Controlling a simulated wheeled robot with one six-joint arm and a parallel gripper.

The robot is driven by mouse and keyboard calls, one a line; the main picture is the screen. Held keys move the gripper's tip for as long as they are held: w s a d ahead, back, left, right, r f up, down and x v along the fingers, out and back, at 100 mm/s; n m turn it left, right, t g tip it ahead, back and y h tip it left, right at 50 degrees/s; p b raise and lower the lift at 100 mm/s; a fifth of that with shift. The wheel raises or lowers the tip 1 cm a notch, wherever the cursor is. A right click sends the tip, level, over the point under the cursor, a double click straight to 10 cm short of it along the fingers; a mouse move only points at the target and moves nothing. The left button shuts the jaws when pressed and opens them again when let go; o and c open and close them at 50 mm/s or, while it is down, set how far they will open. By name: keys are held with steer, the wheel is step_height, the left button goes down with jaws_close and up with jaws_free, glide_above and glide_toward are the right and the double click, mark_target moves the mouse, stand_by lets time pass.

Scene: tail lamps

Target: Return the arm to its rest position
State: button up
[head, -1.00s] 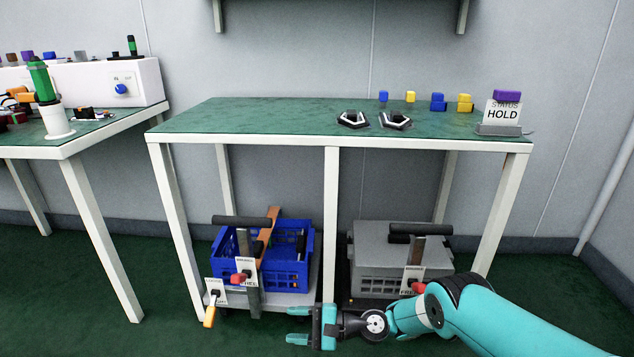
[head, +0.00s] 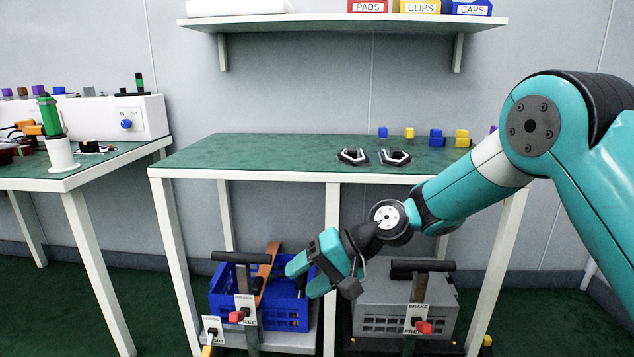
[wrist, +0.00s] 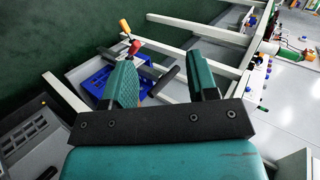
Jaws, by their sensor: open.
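My teal arm reaches in from the right in the head view, its elbow raised at the upper right. My gripper (head: 302,277) hangs in front of the green-topped table, and in the picture it overlaps the blue crate (head: 262,303). The gripper also shows in the wrist view (wrist: 165,85), with its two teal fingers spread apart and nothing between them. The blue crate (wrist: 100,82) appears beyond the fingers there. I cannot tell the exact gap between gripper and crate.
The green-topped table (head: 250,153) holds two dark brackets and several small blue and yellow blocks. A grey crate (head: 385,310) stands below, right of the blue one. A shelf (head: 340,23) with labelled bins hangs above. Another table with a white box (head: 90,115) stands left.

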steer(key=s+d+r+n+h, duration=0.2)
steer(key=s+d+r, duration=0.25)
steer(key=s, duration=0.25)
steer(key=s+d+r+n+h, duration=0.2)
steer(key=s+d+r, duration=0.2)
steer(key=s+r, duration=0.15)
steer(key=s+d+n+h, duration=0.2)
steer(key=s+d, duration=0.6)
steer(key=s, duration=0.5)
step_height(320, 180, up, 35)
steer(key=p, duration=3.5)
steer(key=shift+s+t+h, duration=0.3)
steer(key=shift+s, duration=0.15)
steer(key=shift+d, duration=0.1)
